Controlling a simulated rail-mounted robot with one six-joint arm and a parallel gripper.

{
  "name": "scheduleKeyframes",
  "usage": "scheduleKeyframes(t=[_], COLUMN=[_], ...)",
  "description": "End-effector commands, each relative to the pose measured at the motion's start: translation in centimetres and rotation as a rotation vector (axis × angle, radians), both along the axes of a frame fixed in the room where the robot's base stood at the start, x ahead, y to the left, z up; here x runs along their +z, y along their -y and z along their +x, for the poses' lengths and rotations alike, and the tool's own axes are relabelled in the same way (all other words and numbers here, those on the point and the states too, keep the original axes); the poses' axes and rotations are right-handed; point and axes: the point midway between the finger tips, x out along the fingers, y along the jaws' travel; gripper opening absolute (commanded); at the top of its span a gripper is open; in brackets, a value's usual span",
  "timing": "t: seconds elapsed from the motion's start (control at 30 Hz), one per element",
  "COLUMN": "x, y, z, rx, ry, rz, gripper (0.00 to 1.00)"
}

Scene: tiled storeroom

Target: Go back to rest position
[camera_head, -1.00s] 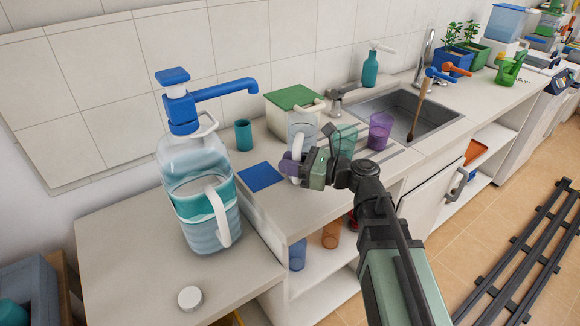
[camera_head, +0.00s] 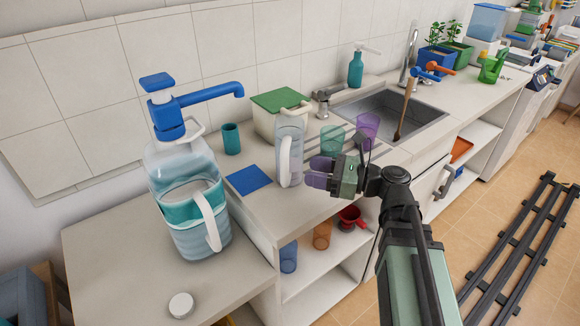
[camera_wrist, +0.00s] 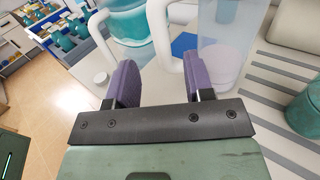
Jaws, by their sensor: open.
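My gripper (camera_head: 318,173) is open and empty, its two purple fingers apart, in front of the counter. In the wrist view my gripper (camera_wrist: 165,85) shows nothing between its fingertips; the handle of a clear pitcher lies just beyond them. That clear pitcher (camera_head: 291,150) stands upright on the counter to the left of the fingers, with its white handle toward the front. It also shows in the wrist view (camera_wrist: 222,60). Whether the fingers touch it is not clear, but they look apart from it.
A large water jug (camera_head: 185,205) with a blue pump stands on the lower left table. A blue mat (camera_head: 248,180), a green-lidded container (camera_head: 272,118), green (camera_head: 332,140) and purple (camera_head: 367,130) glasses and a sink (camera_head: 385,115) are on the counter. Floor rails (camera_head: 525,245) run at the right.

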Motion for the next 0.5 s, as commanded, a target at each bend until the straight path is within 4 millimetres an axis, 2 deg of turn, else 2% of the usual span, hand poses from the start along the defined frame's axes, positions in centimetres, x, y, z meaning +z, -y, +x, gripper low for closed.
scheduleKeyframes(t=[0.07, 0.17, 0.5], x=[0.0, 0.0, 0.0], y=[1.5, 2.4, 2.6], z=[-0.4, -0.8, -0.8], rx=[-0.003, -0.001, 0.001], ry=[0.000, 0.000, 0.000], rz=[0.000, 0.000, 0.000], gripper=[0.48, 0.48, 0.48])
